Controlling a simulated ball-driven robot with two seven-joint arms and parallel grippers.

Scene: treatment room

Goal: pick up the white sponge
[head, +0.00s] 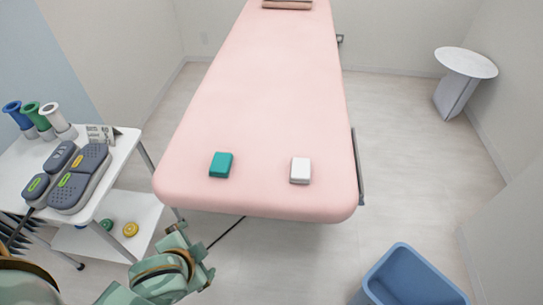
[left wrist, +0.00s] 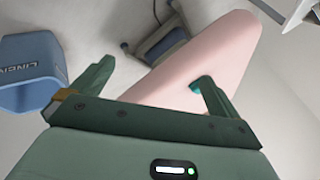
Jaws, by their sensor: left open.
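The white sponge (head: 300,170) lies on the near end of the pink treatment table (head: 265,100), right of centre, in the head view. I cannot make it out in the left wrist view. A teal sponge (head: 221,165) lies to its left on the same table. My left gripper (head: 194,252) is below and left of the table's near edge, apart from both sponges. In the left wrist view its two fingers (left wrist: 152,88) are spread with nothing held between them. My right gripper is in neither view.
A white cart (head: 122,150) with grey devices (head: 82,178) and coloured cups stands at left. A round white side table (head: 466,62) is far right. The tabletop around the sponges is clear.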

